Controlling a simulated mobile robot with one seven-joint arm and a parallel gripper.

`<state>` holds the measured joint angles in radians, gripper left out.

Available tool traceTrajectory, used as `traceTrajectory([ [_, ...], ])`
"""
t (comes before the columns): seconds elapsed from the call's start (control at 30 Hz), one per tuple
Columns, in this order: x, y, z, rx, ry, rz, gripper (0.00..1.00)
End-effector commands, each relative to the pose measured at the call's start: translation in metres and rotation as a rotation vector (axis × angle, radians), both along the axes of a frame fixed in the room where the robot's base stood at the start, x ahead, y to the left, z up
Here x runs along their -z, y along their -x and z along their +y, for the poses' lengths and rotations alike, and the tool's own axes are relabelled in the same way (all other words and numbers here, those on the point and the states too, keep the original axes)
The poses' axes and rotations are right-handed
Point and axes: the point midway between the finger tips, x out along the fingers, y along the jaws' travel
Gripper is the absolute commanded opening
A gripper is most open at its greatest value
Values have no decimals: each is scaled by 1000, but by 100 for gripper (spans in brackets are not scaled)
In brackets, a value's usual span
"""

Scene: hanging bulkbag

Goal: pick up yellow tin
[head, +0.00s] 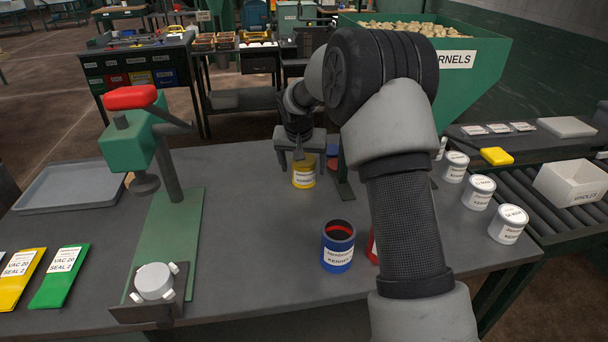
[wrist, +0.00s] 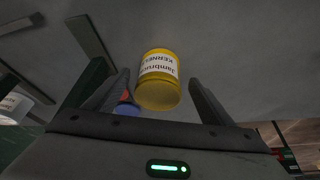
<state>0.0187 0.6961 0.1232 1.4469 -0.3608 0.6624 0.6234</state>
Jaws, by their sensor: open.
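The yellow tin (head: 304,173) stands upright on the grey table, with a white label on its side. In the wrist view the yellow tin (wrist: 160,80) shows between the two fingers, its label upside down. My gripper (head: 300,157) is just behind and above the tin in the head view, with its fingers around the tin's upper part. In the wrist view my gripper (wrist: 160,97) is open, with a gap between the tin and the right finger.
A blue tin (head: 338,246) stands in front, with a red tin (head: 372,248) partly hidden by my arm. A green sealing press (head: 150,150) stands at left. White tins (head: 479,192) line the right edge. The table's middle is clear.

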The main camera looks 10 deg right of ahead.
Motion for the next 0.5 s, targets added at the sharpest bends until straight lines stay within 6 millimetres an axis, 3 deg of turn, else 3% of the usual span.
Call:
traceTrajectory([
  [0.2,27,-15,-6,1,0,1,76],
  [0.5,30,-16,-6,1,1,0,76],
])
